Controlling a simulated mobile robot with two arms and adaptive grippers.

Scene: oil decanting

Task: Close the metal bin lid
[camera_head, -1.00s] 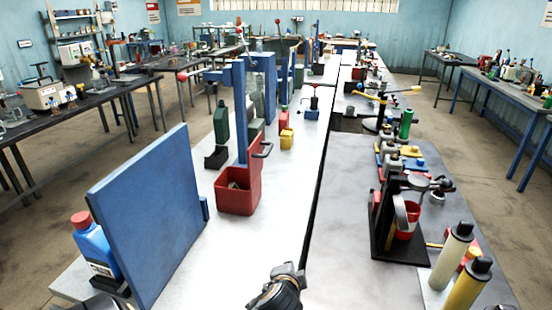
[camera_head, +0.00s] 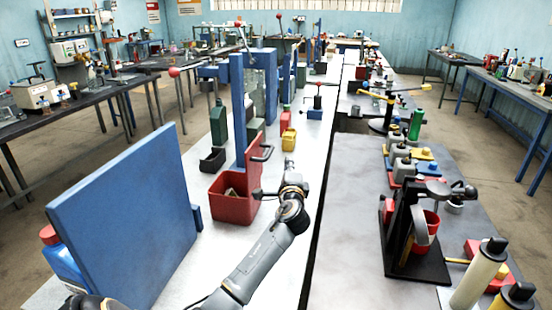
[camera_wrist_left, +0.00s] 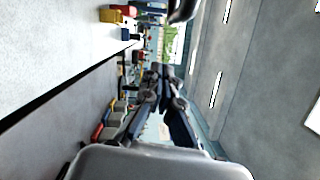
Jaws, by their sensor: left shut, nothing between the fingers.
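The red metal bin (camera_head: 222,209) stands open on the light bench, with some scraps inside. A dark curved piece at the top of that view may be the handle. My right gripper is not in view.
A large blue panel (camera_head: 130,215) stands left of the bin, with a blue red-capped bottle (camera_head: 60,262) behind it. A black stand (camera_head: 415,235) is on the right-hand table.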

